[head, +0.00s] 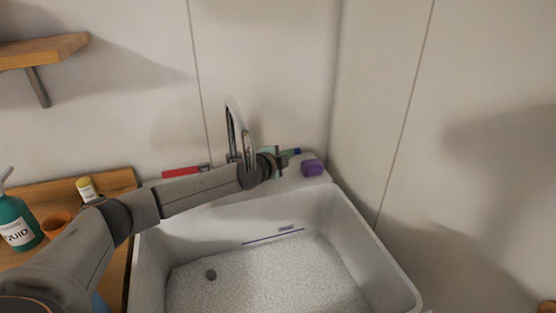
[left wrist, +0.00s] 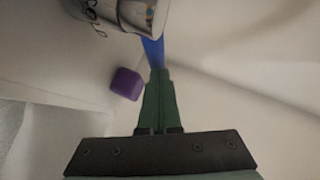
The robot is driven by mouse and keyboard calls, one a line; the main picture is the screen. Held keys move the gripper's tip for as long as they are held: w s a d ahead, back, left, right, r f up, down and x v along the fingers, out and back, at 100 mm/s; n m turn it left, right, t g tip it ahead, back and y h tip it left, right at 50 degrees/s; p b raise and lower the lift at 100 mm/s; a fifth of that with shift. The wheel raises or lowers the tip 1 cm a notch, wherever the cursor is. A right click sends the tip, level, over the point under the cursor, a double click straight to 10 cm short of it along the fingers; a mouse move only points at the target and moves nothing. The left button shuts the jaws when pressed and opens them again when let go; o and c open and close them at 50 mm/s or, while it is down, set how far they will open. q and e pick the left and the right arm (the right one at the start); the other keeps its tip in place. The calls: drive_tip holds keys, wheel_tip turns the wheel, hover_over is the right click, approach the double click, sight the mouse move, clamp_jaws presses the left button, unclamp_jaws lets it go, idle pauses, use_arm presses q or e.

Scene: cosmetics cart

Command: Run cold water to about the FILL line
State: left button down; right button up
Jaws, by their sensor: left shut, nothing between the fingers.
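The white sink (head: 385,265) has a thin blue line with a small label (head: 286,229) on its far inner wall. The basin floor is speckled; I cannot tell whether water covers it. The chrome faucet (head: 231,125) stands at the back rim, and no stream shows from it. The cold handle has a blue lever (left wrist: 153,50) on a chrome body marked COLD (left wrist: 115,12). My left gripper (left wrist: 157,76) is shut and empty, its green fingertips at the end of the blue lever; contact is unclear. In the head view the left gripper (head: 284,157) is by the back rim. My right gripper is out of view.
A purple block (head: 312,167) sits on the back right rim. A red lever (head: 184,171) is left of the faucet. A wooden counter (head: 119,182) at left holds a teal bottle (head: 20,225), a yellow-labelled container (head: 86,188) and an orange cup (head: 57,222). Walls close the right and back.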

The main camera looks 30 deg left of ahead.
use_arm(q)
drive_tip(key=v, duration=1.2)
drive_tip(key=shift+s+r, duration=0.1)
drive_tip(key=shift+s, duration=0.05)
